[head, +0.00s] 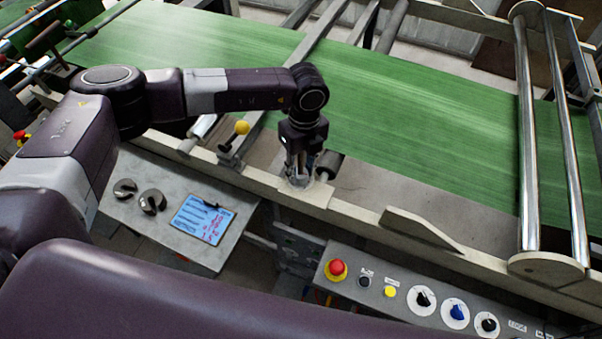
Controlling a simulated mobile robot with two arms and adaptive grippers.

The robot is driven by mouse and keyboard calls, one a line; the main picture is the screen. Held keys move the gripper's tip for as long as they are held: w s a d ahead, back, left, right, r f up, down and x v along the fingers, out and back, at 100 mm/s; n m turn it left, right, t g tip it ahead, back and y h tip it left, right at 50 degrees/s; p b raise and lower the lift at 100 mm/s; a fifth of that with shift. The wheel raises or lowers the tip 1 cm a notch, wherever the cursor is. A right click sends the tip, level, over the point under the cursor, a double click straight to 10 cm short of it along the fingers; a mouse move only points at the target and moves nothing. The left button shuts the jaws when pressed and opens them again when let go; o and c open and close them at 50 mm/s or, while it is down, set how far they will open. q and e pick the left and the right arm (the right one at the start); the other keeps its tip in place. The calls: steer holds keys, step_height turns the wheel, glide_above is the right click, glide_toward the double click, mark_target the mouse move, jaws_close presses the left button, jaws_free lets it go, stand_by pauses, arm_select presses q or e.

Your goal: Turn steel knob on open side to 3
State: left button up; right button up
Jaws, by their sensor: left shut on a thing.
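My left gripper (299,166) points down at the near side rail of the machine, beside the green belt. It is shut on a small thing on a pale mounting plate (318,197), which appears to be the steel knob. The fingers hide most of it, and no number or pointer position can be read there. My right gripper is not in view.
A control panel (400,312) at the lower right has a red button (337,267), a yellow button (390,291), and black and blue dial knobs (457,311). A yellow-ball lever (241,127) stands left of the gripper.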

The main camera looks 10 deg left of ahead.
arm_select(q)
steer(key=m+b, duration=0.6)
steer(key=shift+f+b, duration=0.2)
steer(key=shift+b, duration=0.15)
steer(key=shift+r+m+b, duration=0.25)
steer(key=shift+m+b, duration=1.15)
steer(key=shift+m, duration=0.1)
steer(key=o, duration=1.2)
steer(key=shift+c, duration=0.2)
steer(key=shift+r, duration=0.1)
steer(key=r, duration=1.1)
steer(key=shift+d+r, duration=0.25)
steer(key=shift+r, duration=0.15)
steer(key=shift+s+f, duration=0.1)
